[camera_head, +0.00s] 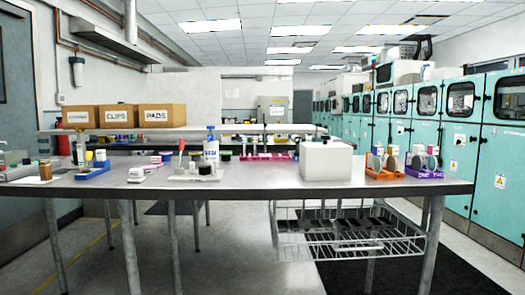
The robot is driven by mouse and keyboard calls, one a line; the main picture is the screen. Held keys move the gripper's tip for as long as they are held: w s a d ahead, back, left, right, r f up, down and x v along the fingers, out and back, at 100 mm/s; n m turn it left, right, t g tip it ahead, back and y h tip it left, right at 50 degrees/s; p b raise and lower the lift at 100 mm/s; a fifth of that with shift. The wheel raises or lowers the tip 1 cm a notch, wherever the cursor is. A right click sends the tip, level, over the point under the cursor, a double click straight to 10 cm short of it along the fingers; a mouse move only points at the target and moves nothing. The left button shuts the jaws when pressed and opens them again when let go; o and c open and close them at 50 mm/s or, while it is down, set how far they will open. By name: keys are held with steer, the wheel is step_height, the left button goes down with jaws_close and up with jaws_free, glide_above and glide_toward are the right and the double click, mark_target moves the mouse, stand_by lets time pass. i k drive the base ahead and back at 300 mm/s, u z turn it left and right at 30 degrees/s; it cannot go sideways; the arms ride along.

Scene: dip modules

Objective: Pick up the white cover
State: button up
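A white box-shaped cover (326,163) stands on the grey table at the right of centre. A small dark spot or knob shows on its top. Its front and top are visible, and whatever is under or behind it is hidden. My gripper is not in view.
The grey table (250,190) also holds orange (384,174) and purple (424,173) holders to the cover's right and a white bottle (211,146) to its left. A wire basket (350,236) hangs below. The tabletop's front strip is mostly clear. Cardboard boxes (122,116) stand behind.

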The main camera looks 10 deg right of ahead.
mark_target(324, 162)
steer(key=z, duration=0.25)
steer(key=i, duration=1.25)
steer(key=z, duration=1)
steer(key=k, duration=0.75)
steer(key=z, duration=0.15)
steer(key=i, duration=0.85)
steer(key=u, duration=0.1)
